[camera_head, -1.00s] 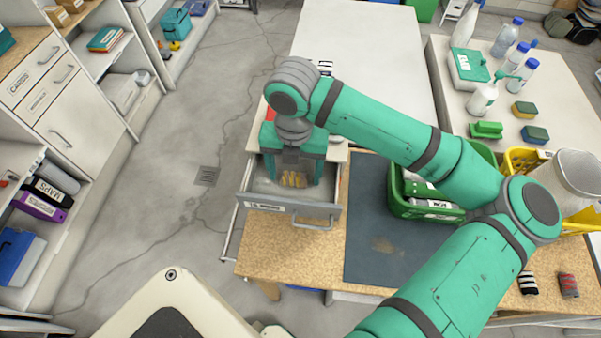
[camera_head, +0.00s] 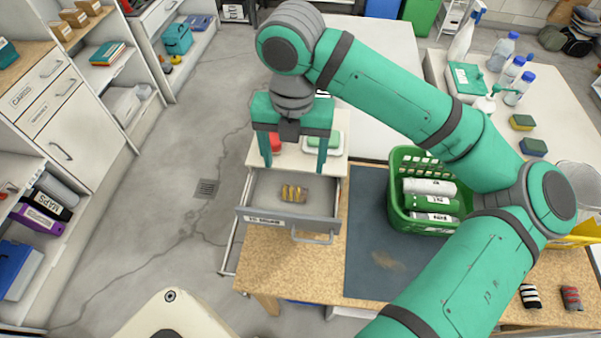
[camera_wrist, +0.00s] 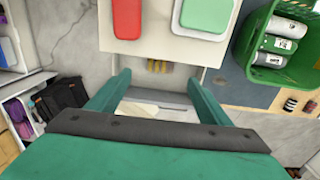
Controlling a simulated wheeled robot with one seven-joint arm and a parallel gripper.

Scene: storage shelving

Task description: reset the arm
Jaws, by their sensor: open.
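My arm reaches across the top of the head view. My gripper (camera_head: 294,164) is open and empty, pointing down above the small white drawer cabinet (camera_head: 290,158). Its two green fingers also show in the wrist view (camera_wrist: 158,82), well apart with nothing between them. The open drawer (camera_head: 262,211) is below and in front of the fingers. A small yellow-banded item (camera_head: 293,193) lies inside it, apart from the gripper; in the wrist view (camera_wrist: 159,66) it is partly hidden by the cabinet top.
A red item (camera_wrist: 127,18) and a green-and-white item (camera_wrist: 207,12) sit on the cabinet top near the fingers. A green basket (camera_head: 397,208) of rolled items stands on the dark mat (camera_head: 375,240). Bottles and sponges stand on the right table. The floor at left is clear.

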